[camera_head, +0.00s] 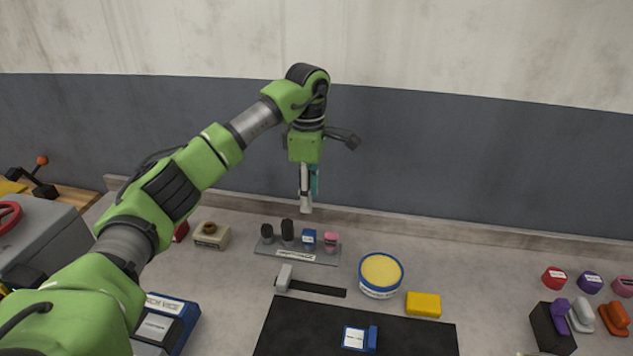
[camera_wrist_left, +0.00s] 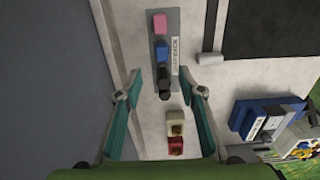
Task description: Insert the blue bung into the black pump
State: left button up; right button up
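The blue bung (camera_head: 309,238) stands on a grey labelled plate (camera_head: 270,249), between a black piece (camera_head: 287,231) and a pink piece (camera_head: 331,241). The blue bung also shows in the left wrist view (camera_wrist_left: 162,50). My left gripper (camera_head: 306,208) hangs pointing down above and behind the plate. I cannot tell which object is the black pump; two dark pieces stand left of the blue bung. My right gripper is not in view.
A yellow-topped tub (camera_head: 381,270) and yellow block (camera_head: 423,304) lie right of the plate. A black mat (camera_head: 290,325) bears a blue labelled item (camera_head: 354,338). A cream block (camera_head: 211,235) sits left. Coloured pieces stand at far right. A wall closes the back.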

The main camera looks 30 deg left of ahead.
aim_at(309, 232)
pick_arm(q)
jog(key=f, duration=0.2)
jog(key=s+f+p, duration=0.1)
jog(key=f, duration=0.1)
jog(key=f+p, duration=0.2)
jog(key=f, duration=0.6)
jog(key=shift+w+f, duration=0.1)
jog(key=shift+w, duration=0.1)
jog(key=shift+f, duration=0.45)
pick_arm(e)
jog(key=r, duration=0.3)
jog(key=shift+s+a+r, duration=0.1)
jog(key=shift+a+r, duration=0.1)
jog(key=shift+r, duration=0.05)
pick_arm(q)
jog(key=shift+r, duration=0.1)
grip_shut()
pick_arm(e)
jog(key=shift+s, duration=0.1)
